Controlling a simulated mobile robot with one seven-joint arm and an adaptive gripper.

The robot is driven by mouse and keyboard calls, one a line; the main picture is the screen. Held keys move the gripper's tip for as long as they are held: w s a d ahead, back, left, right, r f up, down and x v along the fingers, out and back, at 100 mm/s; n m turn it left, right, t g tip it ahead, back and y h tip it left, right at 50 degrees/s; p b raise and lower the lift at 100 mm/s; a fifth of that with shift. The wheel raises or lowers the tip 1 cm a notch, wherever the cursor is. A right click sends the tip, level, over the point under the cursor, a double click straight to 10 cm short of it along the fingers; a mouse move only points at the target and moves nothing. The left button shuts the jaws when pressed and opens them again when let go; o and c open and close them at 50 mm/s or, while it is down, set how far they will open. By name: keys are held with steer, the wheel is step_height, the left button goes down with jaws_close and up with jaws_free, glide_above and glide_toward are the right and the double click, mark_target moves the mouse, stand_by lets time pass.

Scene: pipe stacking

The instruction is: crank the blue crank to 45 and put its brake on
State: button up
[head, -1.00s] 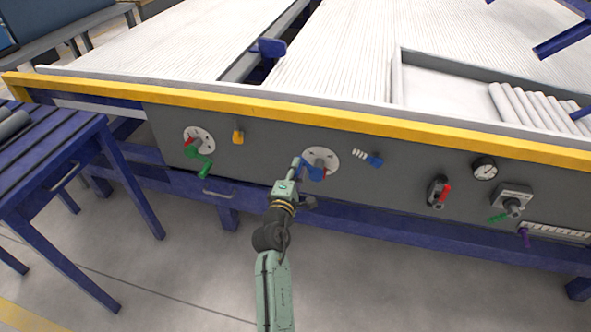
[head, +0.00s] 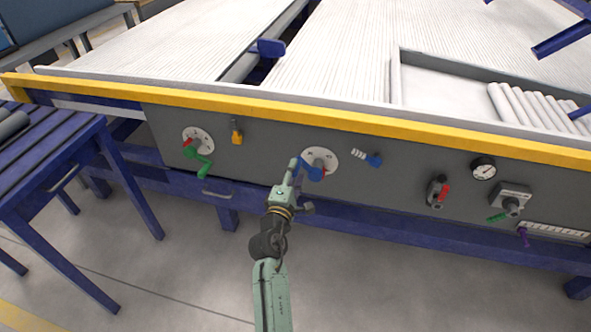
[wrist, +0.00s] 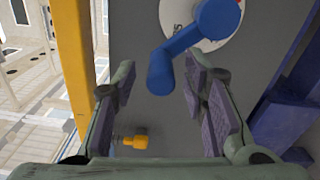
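The blue crank (head: 313,172) is mounted on a round white dial (head: 326,156) on the grey panel. In the wrist view, its arm runs from the hub at the upper right down to the blue handle (wrist: 160,75). My gripper (head: 294,167) is at the crank's left side in the head view. In the wrist view, my gripper (wrist: 160,82) is open, with its fingers apart on either side of the handle and gaps visible. A blue lever (head: 374,160) beside a striped scale, possibly the brake, is right of the dial. The exact dial reading is not legible.
A green crank (head: 204,169) and a yellow lever (head: 237,138) are to the left. A red-handled lever (head: 440,190), a gauge (head: 483,168) and a green handle (head: 497,217) are to the right. A yellow rail (head: 300,113) runs above the panel.

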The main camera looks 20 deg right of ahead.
steer(key=v, duration=1)
steer(key=shift+c, duration=0.4)
